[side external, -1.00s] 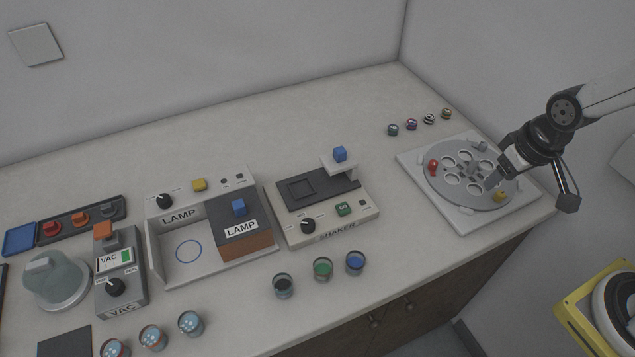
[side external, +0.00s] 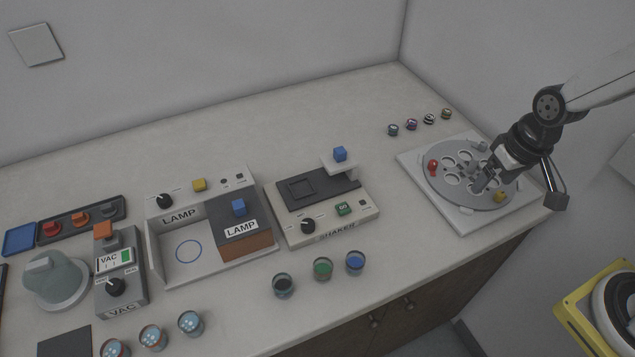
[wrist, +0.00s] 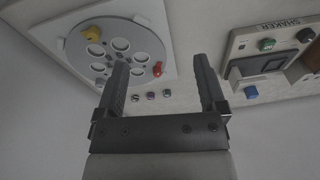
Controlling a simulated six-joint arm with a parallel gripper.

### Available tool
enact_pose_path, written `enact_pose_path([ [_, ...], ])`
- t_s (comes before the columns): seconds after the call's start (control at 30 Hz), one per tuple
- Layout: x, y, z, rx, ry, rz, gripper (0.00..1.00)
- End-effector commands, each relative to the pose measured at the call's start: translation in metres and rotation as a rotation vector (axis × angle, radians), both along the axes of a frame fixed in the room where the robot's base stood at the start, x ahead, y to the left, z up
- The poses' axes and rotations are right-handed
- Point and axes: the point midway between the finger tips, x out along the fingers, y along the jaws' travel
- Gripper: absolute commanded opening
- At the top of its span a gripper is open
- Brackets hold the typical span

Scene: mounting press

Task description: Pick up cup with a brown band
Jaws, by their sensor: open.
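Three cups with speckled pale blue contents stand at the front left of the bench in the side view. The left one (side external: 115,348) shows a reddish edge, the middle one (side external: 152,337) an orange-brown edge, and the right one (side external: 190,323) looks bluish. At this size I cannot tell for sure which has the brown band. My gripper (side external: 481,182) is over the round grey plate (side external: 436,172) at the right, far from these cups. In the wrist view my gripper (wrist: 160,72) has its fingers apart with nothing between them.
Cups with dark (side external: 283,286), green (side external: 323,269) and blue (side external: 355,263) contents stand before the shaker (side external: 325,228). The lamp box (side external: 160,265) and VAC unit (side external: 122,287) stand left of it. Several small striped pieces (side external: 411,125) lie behind the plate.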

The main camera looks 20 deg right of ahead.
Motion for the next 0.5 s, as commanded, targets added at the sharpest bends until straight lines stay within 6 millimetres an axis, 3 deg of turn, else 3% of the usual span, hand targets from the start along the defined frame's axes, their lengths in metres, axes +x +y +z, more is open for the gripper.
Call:
enact_pose_path([
  [0.27, 0.01, 0.037, -0.025, 0.151, 0.228, -0.218, 0.9],
  [0.5, 0.021, 0.084, -0.046, 0.308, 0.457, -0.424, 0.9],
])
